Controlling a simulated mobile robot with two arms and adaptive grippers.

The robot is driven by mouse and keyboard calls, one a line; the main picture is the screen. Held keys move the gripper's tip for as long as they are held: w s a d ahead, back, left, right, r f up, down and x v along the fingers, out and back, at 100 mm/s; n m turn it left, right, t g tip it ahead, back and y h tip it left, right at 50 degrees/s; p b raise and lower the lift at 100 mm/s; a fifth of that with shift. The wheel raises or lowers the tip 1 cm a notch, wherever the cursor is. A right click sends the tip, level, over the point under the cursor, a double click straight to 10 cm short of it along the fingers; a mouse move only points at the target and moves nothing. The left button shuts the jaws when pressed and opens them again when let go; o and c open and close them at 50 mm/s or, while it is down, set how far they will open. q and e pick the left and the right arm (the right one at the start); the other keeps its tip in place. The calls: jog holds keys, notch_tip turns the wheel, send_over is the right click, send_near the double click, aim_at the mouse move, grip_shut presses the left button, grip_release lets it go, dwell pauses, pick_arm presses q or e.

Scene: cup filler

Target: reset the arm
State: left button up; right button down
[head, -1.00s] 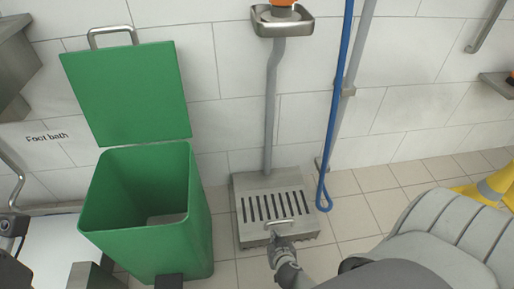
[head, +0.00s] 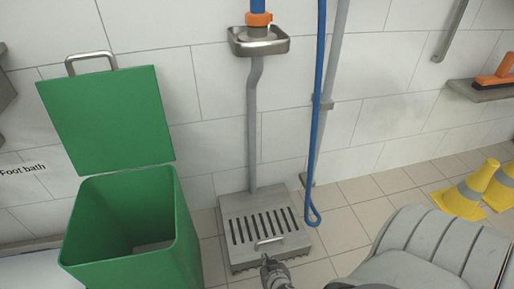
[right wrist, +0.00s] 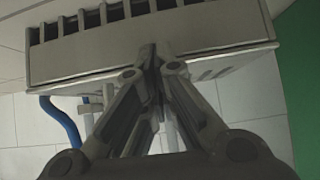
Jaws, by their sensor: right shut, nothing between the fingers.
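My right gripper (head: 268,262) is at the bottom middle of the head view, close to the front handle of a grey slotted metal box (head: 232,205) on the floor. In the right wrist view my right gripper (right wrist: 150,50) has its fingers together and empty, in front of the box's face (right wrist: 80,58). I cannot tell whether the fingertips touch the box. My left gripper is not in the head view.
A green bin (head: 185,230) with its lid (head: 105,120) open stands left of the box. A blue hose (head: 315,130) hangs by the wall. A metal basin (head: 258,45) is on the wall above. Yellow cones (head: 468,198) stand at the right.

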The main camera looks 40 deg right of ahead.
jog(key=v, duration=0.7)
jog(key=shift+w, duration=0.15)
